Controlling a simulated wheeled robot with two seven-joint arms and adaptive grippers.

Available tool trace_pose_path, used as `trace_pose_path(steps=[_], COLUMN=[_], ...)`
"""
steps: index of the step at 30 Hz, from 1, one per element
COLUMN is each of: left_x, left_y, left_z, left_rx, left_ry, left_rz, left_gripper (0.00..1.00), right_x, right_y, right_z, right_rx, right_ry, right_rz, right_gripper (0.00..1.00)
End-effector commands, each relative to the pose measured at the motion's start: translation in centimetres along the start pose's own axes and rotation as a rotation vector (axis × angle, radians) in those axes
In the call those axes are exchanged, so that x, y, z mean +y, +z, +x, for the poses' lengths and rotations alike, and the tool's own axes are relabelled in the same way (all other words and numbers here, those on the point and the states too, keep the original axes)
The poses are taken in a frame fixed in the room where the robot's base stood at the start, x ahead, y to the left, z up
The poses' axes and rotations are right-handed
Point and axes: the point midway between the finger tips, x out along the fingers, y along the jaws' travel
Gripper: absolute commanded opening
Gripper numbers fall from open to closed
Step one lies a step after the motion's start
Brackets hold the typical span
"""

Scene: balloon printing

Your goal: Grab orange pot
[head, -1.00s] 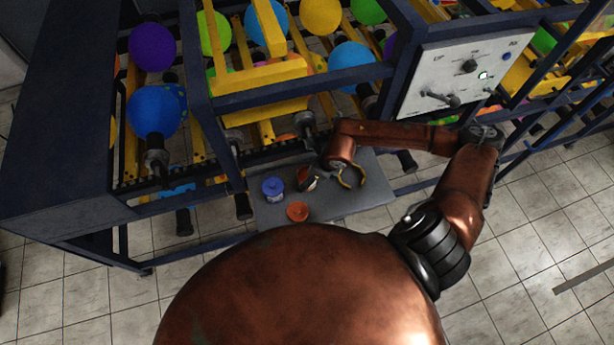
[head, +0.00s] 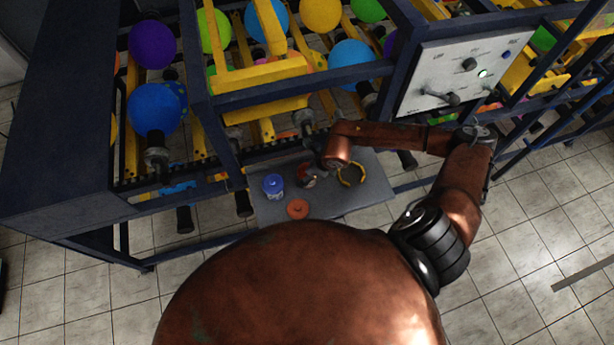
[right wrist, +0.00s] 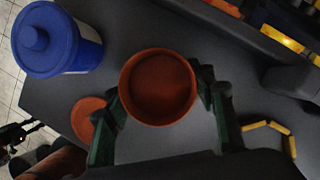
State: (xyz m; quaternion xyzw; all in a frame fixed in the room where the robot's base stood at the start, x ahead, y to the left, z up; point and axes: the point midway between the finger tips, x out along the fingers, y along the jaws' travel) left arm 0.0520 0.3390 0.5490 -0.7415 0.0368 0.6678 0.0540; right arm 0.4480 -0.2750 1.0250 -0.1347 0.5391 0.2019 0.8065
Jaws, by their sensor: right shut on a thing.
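The orange pot (right wrist: 158,88), open at the top, is seen from above in the right wrist view, between the two dark green fingers of my right gripper (right wrist: 160,100). The fingers press on its sides. In the head view my right gripper (head: 311,177) is over the grey shelf, largely hidden by its own arm, and the pot is hard to make out there. An orange lid (head: 298,209) lies flat on the shelf near its front edge and also shows in the right wrist view (right wrist: 88,119).
A blue-lidded white pot (head: 273,187) stands left on the grey shelf (head: 368,196). A yellow curved, segmented thing (head: 352,175) lies to the right of my gripper. Behind are the dark blue machine frame, balloons and a control panel (head: 463,70).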

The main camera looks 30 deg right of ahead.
Motion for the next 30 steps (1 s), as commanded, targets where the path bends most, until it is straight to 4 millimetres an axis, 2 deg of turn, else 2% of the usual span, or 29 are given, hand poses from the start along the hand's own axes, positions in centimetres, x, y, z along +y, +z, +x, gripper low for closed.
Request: trace_pose_path(steps=[5, 14, 19, 23, 25, 30], left_x=[0.0, 0.0, 0.0, 0.0, 0.0, 0.1], left_y=[0.1, 0.2, 0.2, 0.3, 0.5, 0.7], left_z=[0.0, 0.1, 0.4, 1.0, 1.6, 3.4], left_rx=[-0.001, -0.002, -0.003, -0.003, -0.005, -0.005], left_ry=[0.000, 0.000, 0.000, 0.000, 0.000, -0.001], left_rz=[0.000, 0.000, 0.000, 0.000, 0.000, 0.000], left_gripper=[0.32, 0.32, 0.32, 0.32, 0.32, 0.32], right_x=[0.0, -0.1, -0.1, -0.1, 0.4, 1.7], right_y=[0.0, 0.1, 0.6, 1.3, 0.5, -1.0], right_z=[0.0, -0.2, -1.2, -3.0, -4.5, -9.6], right_rx=[0.000, -0.001, -0.003, -0.003, -0.001, 0.000], right_ry=[-0.001, -0.001, -0.002, -0.003, -0.003, -0.006], right_rz=[0.000, 0.000, -0.001, -0.003, -0.005, -0.007], right_gripper=[0.20, 0.19, 0.19, 0.19, 0.19, 0.19])
